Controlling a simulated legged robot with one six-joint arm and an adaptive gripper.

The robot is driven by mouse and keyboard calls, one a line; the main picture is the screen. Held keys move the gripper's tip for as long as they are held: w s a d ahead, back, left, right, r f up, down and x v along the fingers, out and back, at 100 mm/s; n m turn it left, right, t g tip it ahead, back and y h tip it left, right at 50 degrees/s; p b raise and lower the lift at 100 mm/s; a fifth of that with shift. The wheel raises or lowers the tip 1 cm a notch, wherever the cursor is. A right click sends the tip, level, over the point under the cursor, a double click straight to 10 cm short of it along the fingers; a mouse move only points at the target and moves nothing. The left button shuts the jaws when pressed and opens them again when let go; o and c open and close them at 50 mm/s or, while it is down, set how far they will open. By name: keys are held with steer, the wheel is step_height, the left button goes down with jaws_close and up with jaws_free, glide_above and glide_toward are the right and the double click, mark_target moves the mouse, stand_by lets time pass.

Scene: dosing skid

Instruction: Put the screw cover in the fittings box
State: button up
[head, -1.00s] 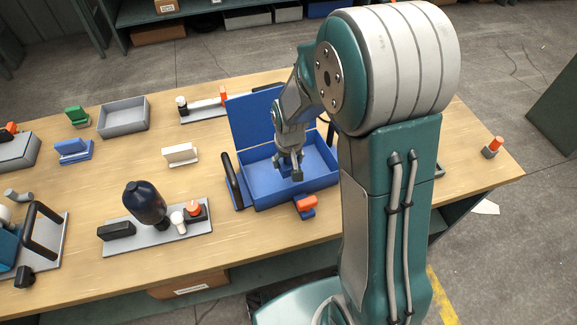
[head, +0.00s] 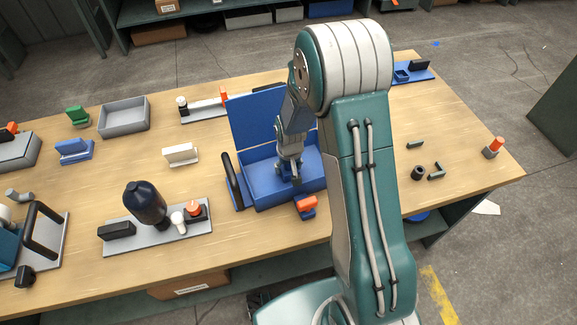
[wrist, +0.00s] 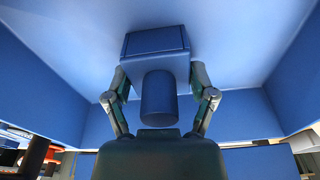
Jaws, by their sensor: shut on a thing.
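The fittings box (head: 262,194) is a blue open box on the wooden table, with its lid (head: 256,119) raised at the back. My gripper (head: 296,178) points down inside it, towards its right part. In the wrist view my gripper (wrist: 159,100) is shut on the screw cover (wrist: 155,44), a blue square block with a round blue stem (wrist: 158,98) between the fingers. The blue walls and floor of the box surround it. I cannot tell whether the cover touches the floor. In the head view the cover is hard to make out against the box.
A black handle (head: 231,180) stands at the box's left side. An orange-and-blue piece (head: 306,205) sits close in front of the box. A grey plate (head: 150,238) with a dark bottle (head: 146,203) lies front left. Small dark parts (head: 418,173) lie to the right of my arm.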

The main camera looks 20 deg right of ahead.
steer(key=o, duration=0.8)
steer(key=shift+a, duration=0.1)
steer(key=shift+o, duration=0.2)
steer(key=shift+a, duration=0.1)
steer(key=shift+r, duration=0.2)
steer(key=r, duration=0.4)
steer(key=s+r, duration=0.1)
steer(key=r, duration=0.6)
steer(key=shift+s+r, duration=0.2)
steer(key=shift+r, duration=0.1)
steer(key=s+r+t, duration=0.2)
steer(key=s+r, duration=0.8)
steer(key=r, duration=0.4)
steer(key=s+r+t, duration=0.2)
steer(key=s+r, duration=0.3)
steer(key=s, duration=0.7)
steer(key=shift+r, duration=0.25)
